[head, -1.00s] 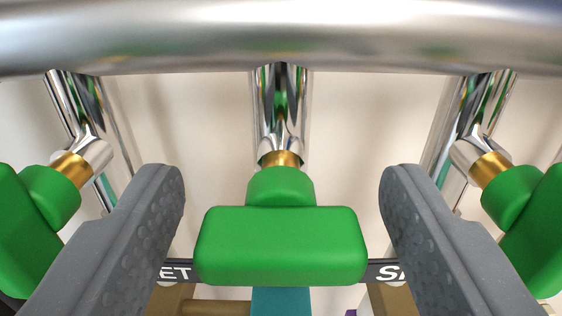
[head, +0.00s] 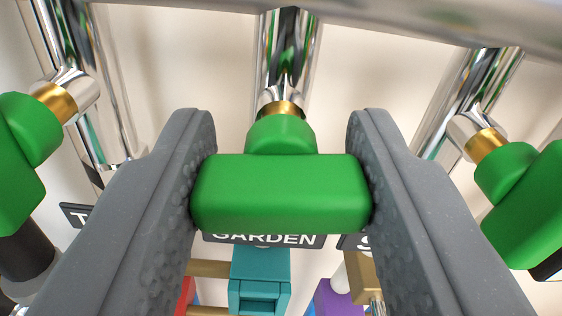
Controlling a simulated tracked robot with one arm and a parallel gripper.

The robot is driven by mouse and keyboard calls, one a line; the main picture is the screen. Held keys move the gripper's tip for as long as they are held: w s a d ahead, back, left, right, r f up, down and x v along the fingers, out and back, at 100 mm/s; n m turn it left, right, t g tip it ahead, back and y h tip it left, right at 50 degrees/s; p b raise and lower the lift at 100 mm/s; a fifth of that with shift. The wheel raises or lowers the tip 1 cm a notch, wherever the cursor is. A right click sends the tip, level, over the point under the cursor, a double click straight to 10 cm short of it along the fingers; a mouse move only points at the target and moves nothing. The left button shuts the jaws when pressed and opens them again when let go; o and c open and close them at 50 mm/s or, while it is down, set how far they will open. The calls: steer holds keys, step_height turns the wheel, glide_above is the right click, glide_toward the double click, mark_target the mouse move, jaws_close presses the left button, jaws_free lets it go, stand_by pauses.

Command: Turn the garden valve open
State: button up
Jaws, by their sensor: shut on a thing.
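The garden valve's green handle (head: 281,194) is a wide bar lying crosswise in the middle of the head view. A green hub and a brass collar (head: 281,110) join it to a chrome pipe behind. A dark label reading GARDEN (head: 264,240) shows just below it, its top edge covered by the handle. My gripper (head: 281,180) has one grey finger against each end of the handle and is shut on it.
Green valve handles stand close on the left (head: 18,150) and right (head: 530,200), beside my fingers. A thick chrome pipe (head: 430,22) crosses the top. A teal block (head: 260,275) and a purple block (head: 335,298) sit below the label.

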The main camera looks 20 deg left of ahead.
steer(key=n+p, duration=0.3)
steer(key=n, duration=0.1)
steer(key=shift+a+r, duration=0.1)
steer(key=shift+r, duration=0.1)
steer(key=n+p, duration=0.3)
steer(key=n, duration=0.2)
steer(key=shift+a+f, duration=0.1)
steer(key=n+p, duration=0.3)
steer(key=shift+a+n, duration=0.1)
steer(key=shift+n, duration=0.2)
steer(key=n+p, duration=0.3)
steer(key=shift+f, duration=0.15)
steer(key=shift+a+f+n+p, duration=0.1)
steer(key=shift+f+n+p, duration=0.05)
steer(key=shift+n+p, duration=0.6)
steer(key=shift+f, duration=0.1)
steer(key=o, duration=1)
